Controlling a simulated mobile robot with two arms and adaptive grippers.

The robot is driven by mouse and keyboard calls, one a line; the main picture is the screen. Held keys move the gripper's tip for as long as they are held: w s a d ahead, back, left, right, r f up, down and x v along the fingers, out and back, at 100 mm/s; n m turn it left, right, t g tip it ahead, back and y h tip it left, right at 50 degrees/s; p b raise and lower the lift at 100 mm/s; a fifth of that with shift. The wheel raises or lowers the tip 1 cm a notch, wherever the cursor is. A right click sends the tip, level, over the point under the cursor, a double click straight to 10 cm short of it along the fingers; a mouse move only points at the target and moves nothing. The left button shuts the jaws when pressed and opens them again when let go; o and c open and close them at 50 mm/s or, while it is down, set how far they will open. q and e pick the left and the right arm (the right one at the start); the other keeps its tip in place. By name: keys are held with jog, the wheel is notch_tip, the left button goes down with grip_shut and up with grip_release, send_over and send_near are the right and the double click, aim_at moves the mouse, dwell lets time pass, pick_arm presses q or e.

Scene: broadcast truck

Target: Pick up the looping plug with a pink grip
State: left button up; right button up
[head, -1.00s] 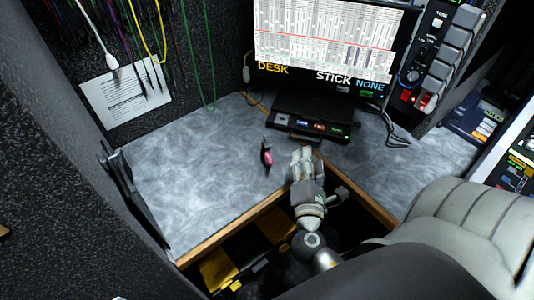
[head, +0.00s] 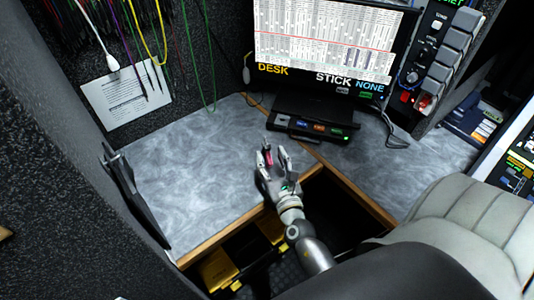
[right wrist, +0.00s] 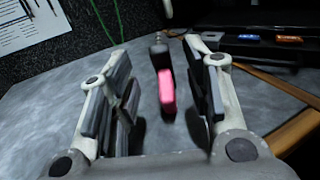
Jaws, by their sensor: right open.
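The plug with a pink grip (right wrist: 167,88) stands out against the grey desk (right wrist: 50,120) in the right wrist view, its dark end pointing away from me. It lies between the two open fingers of my right gripper (right wrist: 160,95), nearer the right finger, with a gap on both sides. In the head view the pink plug (head: 268,156) shows between the fingertips of my right gripper (head: 272,158), partly covered by them. I cannot tell how high the fingers are above the desk. My left gripper is not in view.
A black device with coloured buttons (head: 308,128) sits below the monitor (head: 325,45), to the right of the plug. Cables hang on the back wall, beside a paper sheet (head: 125,95).

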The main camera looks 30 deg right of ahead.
aim_at(268, 150)
jog(key=shift+x, duration=2.75)
jog(key=shift+c, duration=0.4)
grip_shut()
